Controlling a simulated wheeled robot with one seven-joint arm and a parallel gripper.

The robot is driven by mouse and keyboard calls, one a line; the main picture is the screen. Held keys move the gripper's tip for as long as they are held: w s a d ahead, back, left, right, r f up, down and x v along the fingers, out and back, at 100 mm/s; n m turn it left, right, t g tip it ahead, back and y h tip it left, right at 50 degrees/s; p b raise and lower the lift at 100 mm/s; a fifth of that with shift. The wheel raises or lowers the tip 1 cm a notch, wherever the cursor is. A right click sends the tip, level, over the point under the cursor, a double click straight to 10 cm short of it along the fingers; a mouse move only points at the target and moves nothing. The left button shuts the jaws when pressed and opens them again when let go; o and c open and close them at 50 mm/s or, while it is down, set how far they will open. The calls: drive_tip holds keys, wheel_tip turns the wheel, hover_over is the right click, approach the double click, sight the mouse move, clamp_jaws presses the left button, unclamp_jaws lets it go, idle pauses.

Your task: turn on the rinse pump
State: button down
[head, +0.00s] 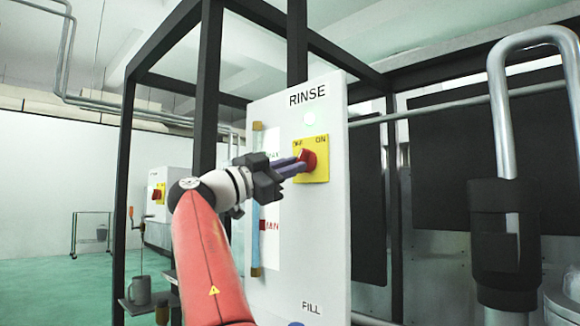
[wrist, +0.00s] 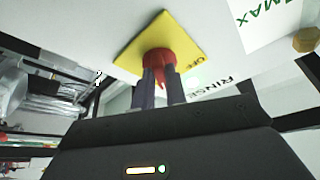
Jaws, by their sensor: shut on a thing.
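The rinse pump switch is a red rotary knob (head: 309,160) on a yellow plate (head: 321,174) marked OFF and ON, on a white panel (head: 326,232) labelled RINSE. My gripper (head: 301,165) reaches it from the left, with its fingers closed on the knob. In the wrist view the red knob (wrist: 158,62) sits between the two fingertips (wrist: 160,78), in front of the yellow plate (wrist: 185,35). The fingers hide part of the knob, and I cannot tell its exact setting. A pale green lamp (head: 309,119) glows above the plate.
A sight gauge (head: 257,200) with MAX and MIN marks runs up the panel's left side. A black frame post (head: 207,85) stands close behind my arm. A thick grey pipe (head: 502,110) is at the right. Another yellow-plated switch (head: 157,193) is far left.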

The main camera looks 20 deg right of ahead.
drive_tip(key=c, duration=1.4)
unclamp_jaws()
drive_tip(key=shift+c, duration=0.2)
drive_tip(key=shift+a+f, duration=0.1)
drive_tip(key=b+v, duration=0.2)
drive_tip(key=v, duration=0.5)
drive_tip(key=shift+a, duration=0.3)
drive_tip(key=shift+f, duration=0.1)
